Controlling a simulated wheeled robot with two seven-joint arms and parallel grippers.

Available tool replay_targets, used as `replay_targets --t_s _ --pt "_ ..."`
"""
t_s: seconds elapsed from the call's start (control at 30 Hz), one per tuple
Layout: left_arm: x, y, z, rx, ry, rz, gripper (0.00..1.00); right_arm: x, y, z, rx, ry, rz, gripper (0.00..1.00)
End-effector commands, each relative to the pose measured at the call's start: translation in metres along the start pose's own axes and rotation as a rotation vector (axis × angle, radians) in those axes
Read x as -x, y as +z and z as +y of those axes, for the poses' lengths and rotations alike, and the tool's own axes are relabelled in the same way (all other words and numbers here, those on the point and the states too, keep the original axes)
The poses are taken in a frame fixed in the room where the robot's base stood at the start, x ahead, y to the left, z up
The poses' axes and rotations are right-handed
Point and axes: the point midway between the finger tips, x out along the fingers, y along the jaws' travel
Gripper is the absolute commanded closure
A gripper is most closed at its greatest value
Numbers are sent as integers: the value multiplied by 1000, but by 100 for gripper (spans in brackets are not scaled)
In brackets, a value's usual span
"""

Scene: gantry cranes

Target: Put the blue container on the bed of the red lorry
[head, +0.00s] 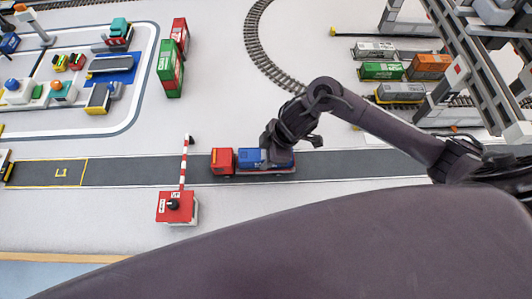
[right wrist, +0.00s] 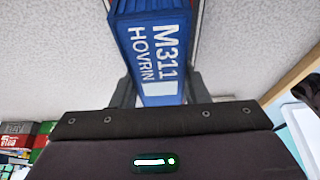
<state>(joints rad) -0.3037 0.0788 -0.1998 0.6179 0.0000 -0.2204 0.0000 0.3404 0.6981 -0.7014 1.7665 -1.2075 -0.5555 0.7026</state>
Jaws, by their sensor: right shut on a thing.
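The red lorry (head: 222,161) stands on the grey road, its cab to the left and its bed stretching right. The blue container (head: 249,158) is at the lorry's bed, lined up lengthwise behind the cab. I cannot tell whether it rests on the bed or is just above it. My right gripper (head: 276,154) is shut on the container and hides its right part. In the right wrist view the blue container (right wrist: 155,45), marked M311 HOVRIN, sits between the two fingers of my right gripper (right wrist: 160,88). My left gripper is not in view.
Stacked red and green containers (head: 171,70) stand behind. A gantry crane (head: 470,75) and containers on rail wagons (head: 400,70) are at the right.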

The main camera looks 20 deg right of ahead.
Motion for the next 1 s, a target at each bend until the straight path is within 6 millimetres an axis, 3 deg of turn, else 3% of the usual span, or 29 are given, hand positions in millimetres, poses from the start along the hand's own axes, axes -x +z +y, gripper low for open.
replay_targets --t_s 0.17,0.2,0.33,0.7,0.87,1.0 --pt "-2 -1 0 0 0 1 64 -3 1 0 0 0 0 86" --pt "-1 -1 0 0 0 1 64 -2 1 0 0 0 0 54" --pt "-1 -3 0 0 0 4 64 -2 1 0 0 0 0 38" --pt "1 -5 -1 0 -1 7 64 4 -1 1 2 2 1 38" --pt "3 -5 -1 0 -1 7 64 30 -1 1 4 4 0 38" --pt "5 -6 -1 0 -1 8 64 62 0 1 5 5 0 38"
